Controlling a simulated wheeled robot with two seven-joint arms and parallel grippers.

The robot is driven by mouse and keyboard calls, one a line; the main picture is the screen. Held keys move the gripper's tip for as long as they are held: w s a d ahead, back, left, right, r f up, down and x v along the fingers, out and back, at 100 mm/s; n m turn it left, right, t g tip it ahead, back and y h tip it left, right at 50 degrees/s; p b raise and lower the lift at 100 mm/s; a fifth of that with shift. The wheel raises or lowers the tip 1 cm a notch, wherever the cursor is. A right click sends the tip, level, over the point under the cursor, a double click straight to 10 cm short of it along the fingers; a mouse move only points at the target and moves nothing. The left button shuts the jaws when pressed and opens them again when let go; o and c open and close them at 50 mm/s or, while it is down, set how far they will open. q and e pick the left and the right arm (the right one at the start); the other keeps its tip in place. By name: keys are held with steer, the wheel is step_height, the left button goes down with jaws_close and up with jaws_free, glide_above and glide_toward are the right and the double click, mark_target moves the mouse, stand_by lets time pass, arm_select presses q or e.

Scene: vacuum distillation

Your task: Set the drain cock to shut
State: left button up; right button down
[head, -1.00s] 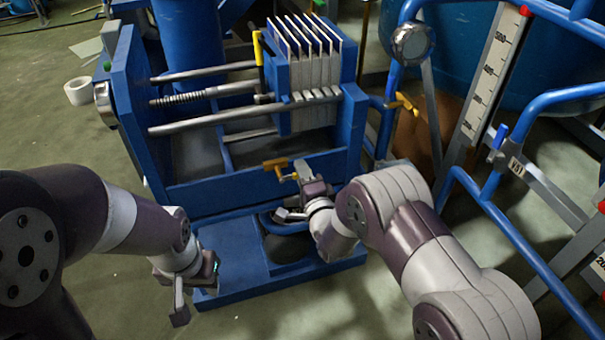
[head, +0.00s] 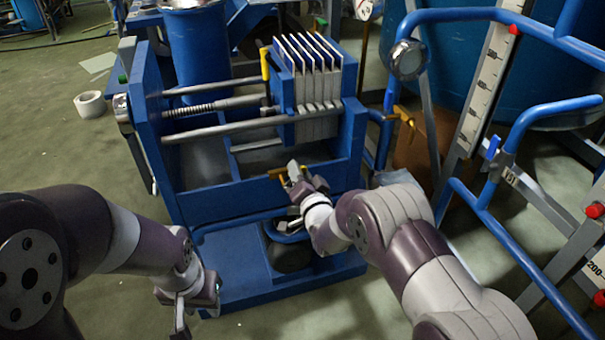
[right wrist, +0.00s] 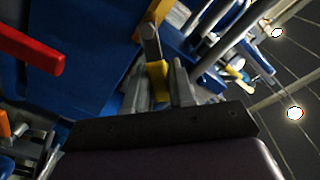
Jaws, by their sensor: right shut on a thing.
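The drain cock, with a yellow handle (head: 277,172), sits on the front wall of the blue press frame, below the trough. My right gripper (head: 292,174) is at the cock and partly covers it in the head view. In the right wrist view the yellow handle (right wrist: 159,82) sits between the two fingers of my right gripper (right wrist: 160,95), which is shut on it. A grey metal stem (right wrist: 150,42) shows beyond the handle. My left gripper (head: 181,312) hangs empty left of the blue base; its fingers are too unclear to judge.
The blue press frame (head: 180,210) with grey plates (head: 318,88) and rods stands behind my grippers. Blue pipe rails (head: 480,195) stand right of my right arm. Open floor lies left.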

mark_target(285, 185)
steer(key=n, duration=0.1)
steer(key=a+n, duration=0.1)
steer(key=n, duration=0.1)
steer(key=r+n+p, duration=0.1)
steer(key=shift+s+a, duration=0.3)
steer(key=shift+a, duration=0.05)
steer(key=shift+s+a+r+n, duration=0.1)
steer(key=shift+a+n, duration=0.2)
steer(key=shift+n, duration=0.5)
steer(key=shift+s+a+n, duration=0.1)
steer(key=shift+a+n, duration=0.2)
steer(key=shift+n, duration=0.5)
steer(key=shift+s+a+r+n, duration=0.1)
steer(key=shift+a+n, duration=0.2)
steer(key=shift+n, duration=0.5)
steer(key=shift+f, duration=0.1)
steer(key=c, duration=1)
jaws_free()
steer(key=shift+c, duration=0.2)
steer(key=shift+s, duration=0.1)
steer(key=p+v, duration=0.4)
steer(key=v, duration=0.8)
steer(key=shift+s, duration=0.3)
